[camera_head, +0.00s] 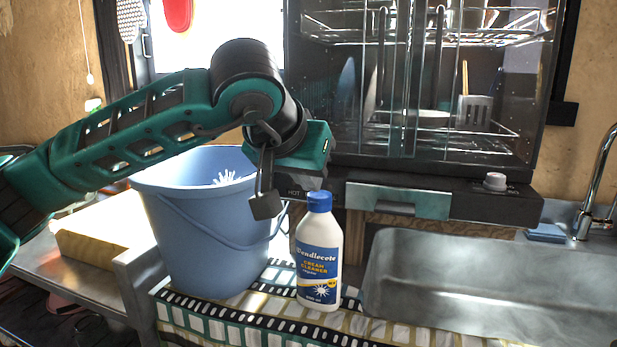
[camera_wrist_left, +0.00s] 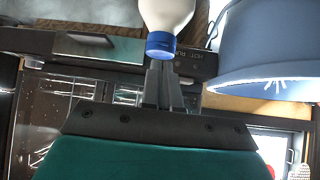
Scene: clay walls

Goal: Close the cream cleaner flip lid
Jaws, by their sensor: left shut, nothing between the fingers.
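The white cream cleaner bottle (camera_head: 319,250) stands upright with its label facing the head camera. Its blue flip lid cap (camera_head: 319,202) shows no part standing up in the head view, but whether the lid is fully shut is hard to tell. The left wrist view shows the bottle upside down (camera_wrist_left: 167,14), with the blue cap (camera_wrist_left: 160,48) by the fingertips. My left gripper (camera_head: 313,183) is just above the cap, pointing down, shut and empty. Its fingers also show in the left wrist view (camera_wrist_left: 165,80). Whether they touch the cap is unclear. My right gripper is not in view.
The steel sink (camera_head: 480,285) is on the right, below a tap (camera_head: 598,175). A dark glass-fronted rack (camera_head: 340,110) stands behind. A patterned cloth (camera_head: 240,312) lies under the bottle.

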